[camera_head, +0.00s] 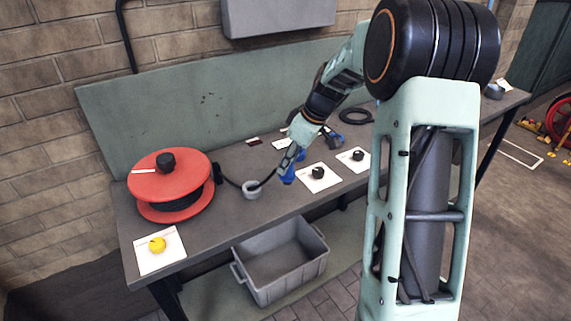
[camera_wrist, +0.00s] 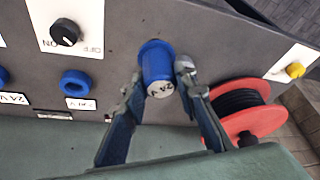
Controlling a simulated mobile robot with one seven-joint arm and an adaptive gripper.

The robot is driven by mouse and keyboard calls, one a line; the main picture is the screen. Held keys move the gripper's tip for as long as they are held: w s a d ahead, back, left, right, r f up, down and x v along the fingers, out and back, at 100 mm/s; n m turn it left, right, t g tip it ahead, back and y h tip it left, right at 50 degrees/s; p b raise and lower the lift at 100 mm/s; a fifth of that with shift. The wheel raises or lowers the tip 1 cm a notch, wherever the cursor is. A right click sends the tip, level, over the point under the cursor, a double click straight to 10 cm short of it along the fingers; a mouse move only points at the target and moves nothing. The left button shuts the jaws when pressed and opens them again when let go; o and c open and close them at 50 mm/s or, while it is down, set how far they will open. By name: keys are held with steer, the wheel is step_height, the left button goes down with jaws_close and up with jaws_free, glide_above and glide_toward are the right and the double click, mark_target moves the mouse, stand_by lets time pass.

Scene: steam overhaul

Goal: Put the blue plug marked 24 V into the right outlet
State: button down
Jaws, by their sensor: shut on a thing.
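My gripper (camera_head: 291,160) is shut on the blue plug (camera_head: 287,170), held above the bench. In the wrist view my gripper (camera_wrist: 160,82) has a finger on each side of the plug (camera_wrist: 156,62), whose pale end reads 24 V. A round blue outlet (camera_wrist: 75,82) lies beside it to the left, apart from the plug, with a white label below. Another blue outlet (camera_wrist: 3,76), cut by the left edge, has a 24 V label. In the head view, blue shapes behind my gripper are partly hidden and hard to tell apart.
A red reel (camera_head: 168,177) stands at left, with a black cable near a grey ring-shaped holder (camera_head: 252,190). Black knobs on white plates (camera_head: 318,174) (camera_head: 357,155) line the front. A yellow knob (camera_head: 158,245) sits at left. A grey crate (camera_head: 283,262) is below the bench.

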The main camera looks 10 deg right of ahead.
steer(key=w+d+p, duration=0.3)
steer(key=w+d, duration=0.4)
steer(key=shift+w+d, duration=0.3)
steer(key=shift+d, duration=0.1)
steer(key=w+d+p, duration=0.8)
steer(key=shift+w+d, duration=0.2)
steer(key=shift+d, duration=0.1)
stand_by(0.5)
steer(key=shift+w, duration=0.1)
